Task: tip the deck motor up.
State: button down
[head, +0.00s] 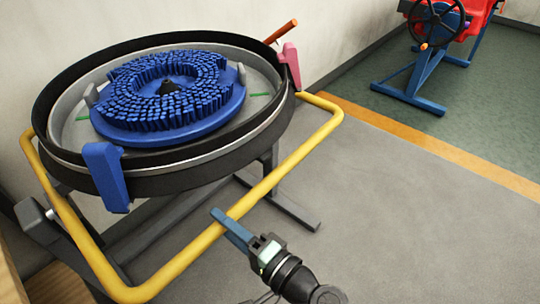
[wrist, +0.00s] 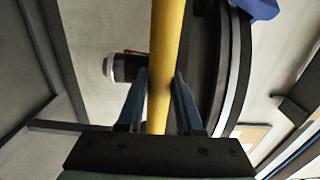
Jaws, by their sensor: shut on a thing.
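The round scrub deck (head: 150,183) shows in the head view at the left, its open side facing up and tilted toward me. A round blue brush (head: 215,118) sits inside its black rim. A yellow tube bar (head: 293,162) runs around the deck's near side. My gripper (head: 228,222) is shut on this bar at the near side, with a blue finger across it. In the wrist view the bar (wrist: 167,30) passes between both fingers. A dark cylinder with a pale end (wrist: 122,67) shows beside the bar; I cannot tell whether it is the deck motor.
A blue clamp-like block (head: 106,175) and a pink one (head: 290,65) sit on the deck's rim. Dark stand legs (head: 285,207) are under it. Grey floor at the right is clear; a red machine on a blue stand (head: 428,75) is farther back.

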aim_at(186, 156)
jog(key=r+p, duration=0.1)
jog(key=r, duration=0.1)
jog(key=r+p, duration=0.2)
jog(key=a+r+p, duration=0.1)
jog(key=r, duration=0.2)
jog(key=shift+w+p, duration=0.4)
jog(key=shift+a+r, duration=0.15)
jog(key=r+p, duration=0.1)
jog(key=r, duration=0.1)
jog(key=w+a+r+p, duration=0.1)
jog(key=r+p, duration=0.1)
jog(key=a+r+p, duration=0.1)
jog(key=r+p, duration=0.1)
jog(key=shift+w+a+r, duration=0.15)
jog(key=shift+w+r, duration=0.15)
jog(key=shift+w, duration=0.1)
jog(key=shift+w+a, duration=0.1)
